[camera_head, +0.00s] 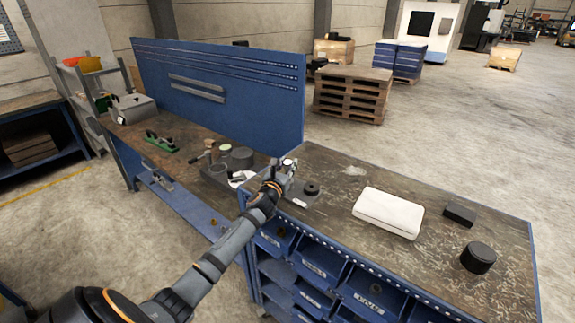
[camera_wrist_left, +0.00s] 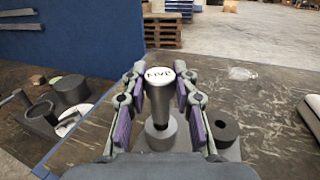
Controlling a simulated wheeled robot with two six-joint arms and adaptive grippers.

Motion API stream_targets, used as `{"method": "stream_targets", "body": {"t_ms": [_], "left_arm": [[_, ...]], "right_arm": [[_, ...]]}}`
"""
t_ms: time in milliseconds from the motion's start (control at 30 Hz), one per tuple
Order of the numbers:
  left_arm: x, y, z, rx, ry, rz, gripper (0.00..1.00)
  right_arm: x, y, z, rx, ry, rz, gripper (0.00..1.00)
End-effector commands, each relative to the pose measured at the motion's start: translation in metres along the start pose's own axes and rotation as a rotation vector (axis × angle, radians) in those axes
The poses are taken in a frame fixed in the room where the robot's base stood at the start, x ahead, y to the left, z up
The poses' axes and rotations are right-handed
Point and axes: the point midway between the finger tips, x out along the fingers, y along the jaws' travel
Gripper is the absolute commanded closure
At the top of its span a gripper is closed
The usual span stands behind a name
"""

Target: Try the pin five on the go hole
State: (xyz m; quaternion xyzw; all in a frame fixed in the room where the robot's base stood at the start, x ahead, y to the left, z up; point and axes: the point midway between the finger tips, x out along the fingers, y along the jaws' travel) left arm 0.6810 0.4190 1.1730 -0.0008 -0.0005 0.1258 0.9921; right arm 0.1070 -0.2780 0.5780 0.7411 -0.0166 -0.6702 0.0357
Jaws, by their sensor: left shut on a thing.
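My left gripper (camera_head: 282,180) is shut on a grey pin with a white lettered top (camera_wrist_left: 160,75). In the left wrist view the pin stands roughly upright between the purple finger pads of the gripper (camera_wrist_left: 160,112). The lettering is hard to read but looks like "FIVE". The pin's lower end is over a light grey round block (camera_wrist_left: 160,138); I cannot tell whether it has entered a hole there. A dark ring-shaped block with a hole (camera_wrist_left: 223,128) is to the right on the same grey plate (camera_head: 301,202); this ring also shows in the head view (camera_head: 312,188). My right gripper is not in view.
A white case (camera_head: 388,212), a black box (camera_head: 459,214) and a black cylinder (camera_head: 478,257) are on the bench to the right. Blue labelled bins (camera_head: 322,268) are below its front edge. A blue panel (camera_head: 225,95) rises behind. Grey round parts (camera_head: 242,157) stand left.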

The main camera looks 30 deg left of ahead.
Motion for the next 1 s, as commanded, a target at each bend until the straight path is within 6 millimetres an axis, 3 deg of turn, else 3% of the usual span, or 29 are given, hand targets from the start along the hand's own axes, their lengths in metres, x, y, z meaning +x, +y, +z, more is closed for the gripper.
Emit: {"method": "stream_targets", "body": {"t_ms": [1000], "left_arm": [[-0.0001,-0.0003,0.0006,0.001,-0.001,0.000,1.00]], "right_arm": [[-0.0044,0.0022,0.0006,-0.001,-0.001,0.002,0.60]]}}
